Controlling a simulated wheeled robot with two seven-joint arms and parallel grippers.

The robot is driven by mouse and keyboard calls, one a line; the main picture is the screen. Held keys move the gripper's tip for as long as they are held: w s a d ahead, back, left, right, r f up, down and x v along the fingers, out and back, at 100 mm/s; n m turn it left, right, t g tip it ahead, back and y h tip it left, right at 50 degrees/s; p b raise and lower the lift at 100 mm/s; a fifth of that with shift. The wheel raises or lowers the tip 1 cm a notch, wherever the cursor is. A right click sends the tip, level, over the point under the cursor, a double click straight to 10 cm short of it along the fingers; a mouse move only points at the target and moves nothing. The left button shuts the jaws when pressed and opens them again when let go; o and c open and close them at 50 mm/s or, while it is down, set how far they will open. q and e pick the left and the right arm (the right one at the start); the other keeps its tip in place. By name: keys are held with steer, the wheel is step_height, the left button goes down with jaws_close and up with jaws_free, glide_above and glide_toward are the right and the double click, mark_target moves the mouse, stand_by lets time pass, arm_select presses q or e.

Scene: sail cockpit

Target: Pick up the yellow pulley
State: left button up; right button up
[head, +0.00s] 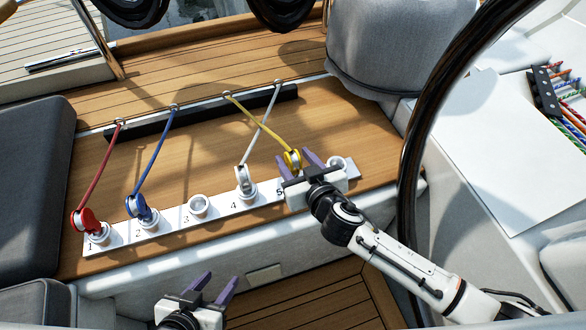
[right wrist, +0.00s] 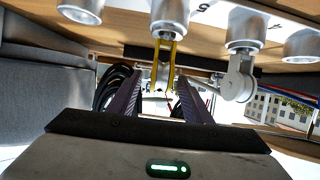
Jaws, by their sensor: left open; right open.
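The yellow pulley (head: 292,158) hangs at the end of a yellow rope, near position 5 of the white numbered strip (head: 165,231). My right gripper (head: 295,160) is open, with one purple finger on each side of the pulley. In the right wrist view, yellow shows between the two fingers (right wrist: 160,92), below a metal post (right wrist: 170,15); whether they touch the pulley cannot be told. My left gripper (head: 211,287) is open and empty at the bottom of the head view, in front of the bench.
A red pulley (head: 84,220), a blue pulley (head: 137,206) and a white pulley (head: 241,177) stand at positions 1, 2 and 4. The white one is close beside my right gripper. Post 3 (head: 198,205) is bare. A dark steering wheel (head: 410,150) rises right of my right gripper.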

steer(key=shift+w+a+f, duration=0.25)
steer(key=shift+w+a, duration=0.05)
steer(key=shift+w, duration=0.25)
jaws_close()
steer(key=shift+r, duration=0.1)
